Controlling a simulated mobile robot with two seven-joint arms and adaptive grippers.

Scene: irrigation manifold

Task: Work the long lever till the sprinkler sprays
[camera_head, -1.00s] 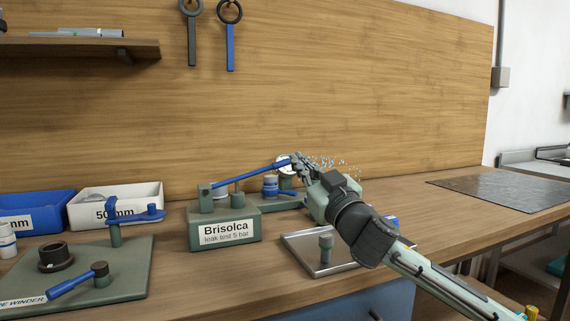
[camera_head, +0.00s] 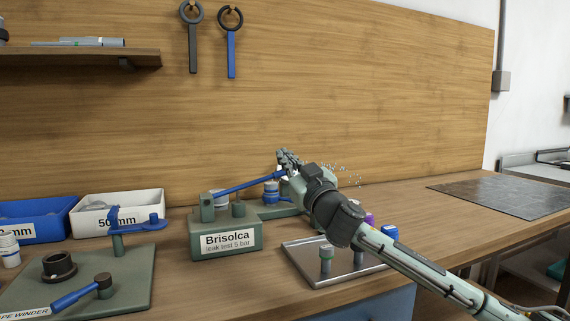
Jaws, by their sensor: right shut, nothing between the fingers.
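The long blue lever (camera_head: 245,184) rises to the right from a post on the green Brisolca test box (camera_head: 202,243), labelled leak test 5 bar. My right gripper (camera_head: 284,158) is shut and empty, fingers pointing up and left. It is at the lever's far end, which its fingers and palm partly cover. I cannot tell if they touch. Pale droplets (camera_head: 342,174) hang in the air just right of the gripper. The sprinkler is not clear to see; my gripper and forearm cover that area. My left gripper is not in view.
A metal tray (camera_head: 318,277) with small fittings lies under my right forearm. A green pipe-winder plate (camera_head: 130,280) is at front left, with a white bin (camera_head: 90,221) and a blue bin (camera_head: 45,234) behind. The bench toward the dark mat (camera_head: 500,196) is clear.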

